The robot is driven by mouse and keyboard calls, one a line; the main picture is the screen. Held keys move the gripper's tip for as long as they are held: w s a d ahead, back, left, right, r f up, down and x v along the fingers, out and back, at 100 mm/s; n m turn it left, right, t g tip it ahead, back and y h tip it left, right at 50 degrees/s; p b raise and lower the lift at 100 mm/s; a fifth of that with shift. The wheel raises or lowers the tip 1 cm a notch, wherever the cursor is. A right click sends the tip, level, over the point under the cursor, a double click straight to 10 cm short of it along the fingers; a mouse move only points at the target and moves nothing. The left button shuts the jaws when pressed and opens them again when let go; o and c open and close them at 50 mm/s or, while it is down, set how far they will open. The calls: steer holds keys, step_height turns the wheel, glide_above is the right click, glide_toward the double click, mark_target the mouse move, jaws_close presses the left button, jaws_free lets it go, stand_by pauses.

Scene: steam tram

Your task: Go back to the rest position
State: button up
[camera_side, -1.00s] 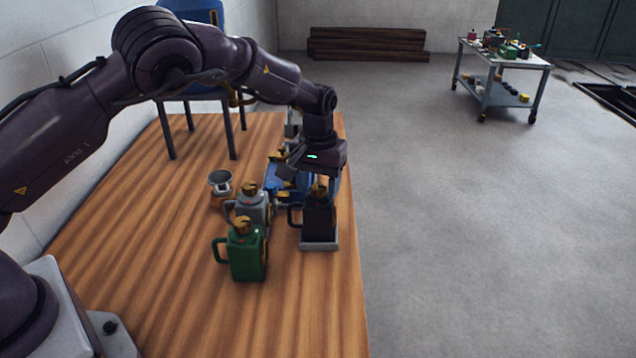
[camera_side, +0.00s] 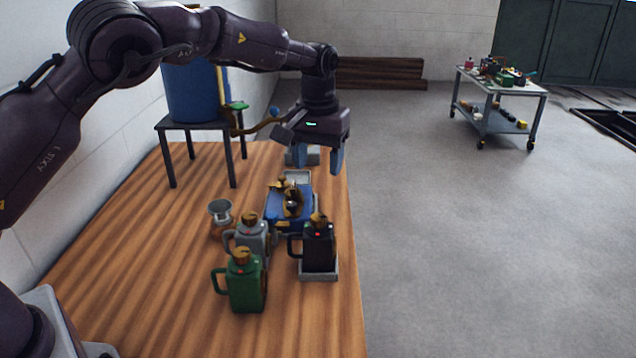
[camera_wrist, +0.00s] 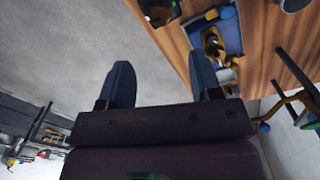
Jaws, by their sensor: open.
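My gripper (camera_side: 322,160) is open and empty in the side view, raised above the far right part of the wooden table (camera_side: 150,255). Its two blue fingers point down and stand apart. In the wrist view my gripper (camera_wrist: 162,82) shows nothing between its fingers. Below and nearer the camera, a black can (camera_side: 319,250) with a brass cap stands upright on a light grey base (camera_side: 318,277) near the table's right edge. A grey can (camera_side: 252,236) and a green can (camera_side: 246,285) stand upright to its left.
A blue device with brass parts (camera_side: 284,213) lies beyond the cans. A small grey funnel-like cup (camera_side: 220,214) stands to its left. A blue tank (camera_side: 195,95) sits on a dark stand (camera_side: 200,126) at the back left. A loaded cart (camera_side: 497,105) stands across the floor.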

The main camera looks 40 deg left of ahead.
steer(key=shift+r, duration=0.65)
steer(key=s+r+m+t, duration=0.1)
steer(key=s+r+t, duration=0.1)
steer(key=s, duration=0.8)
steer(key=s+a+r+m+t, duration=0.1)
steer(key=s+r, duration=0.3)
steer(key=s, duration=0.7)
steer(key=s+a+r+m+t, duration=0.1)
steer(key=s+r+m+t, duration=0.1)
steer(key=s, duration=0.9)
steer(key=shift+a+r+m+t, duration=0.3)
steer(key=shift+r+m, duration=0.1)
steer(key=shift+r, duration=0.5)
steer(key=shift+s, duration=0.1)
